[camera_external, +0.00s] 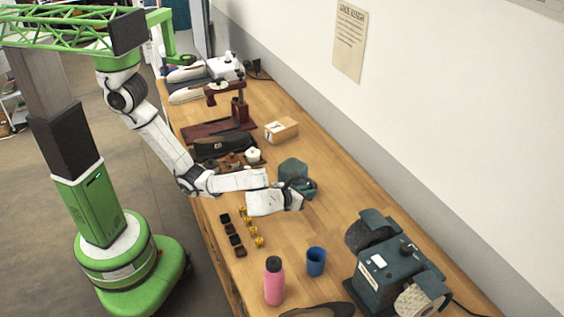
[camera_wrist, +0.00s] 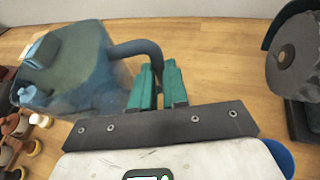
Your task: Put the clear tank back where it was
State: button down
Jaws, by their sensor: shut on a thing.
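The clear tank (camera_external: 292,168) is a bluish see-through block over the wooden workbench, near its middle. In the wrist view the tank (camera_wrist: 72,70) fills the upper left, tilted in the picture, with a light blue cap and a dark curved handle (camera_wrist: 140,48) on its right side. My gripper (camera_external: 306,188) has teal fingers, and in the wrist view the gripper (camera_wrist: 158,70) is shut on the end of the handle. The tank's underside is hidden, so I cannot tell whether it touches the bench.
A bench grinder (camera_external: 384,270), blue cup (camera_external: 316,262) and pink bottle (camera_external: 274,284) stand at the near end. Small dark and yellow pieces (camera_external: 250,228) lie before my forearm. A wooden box (camera_external: 281,130) and dark red press (camera_external: 232,112) stand farther back. Bench right of the tank is clear.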

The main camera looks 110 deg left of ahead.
jog(key=w+f, duration=0.5)
jog(key=f, duration=0.4)
jog(key=shift+w+a, duration=0.2)
jog(key=shift+w, duration=0.1)
jog(key=shift+f, duration=0.15)
jog(key=c, duration=1.1)
grip_release()
jog(key=v, duration=1.2)
jog(key=shift+s, duration=0.2)
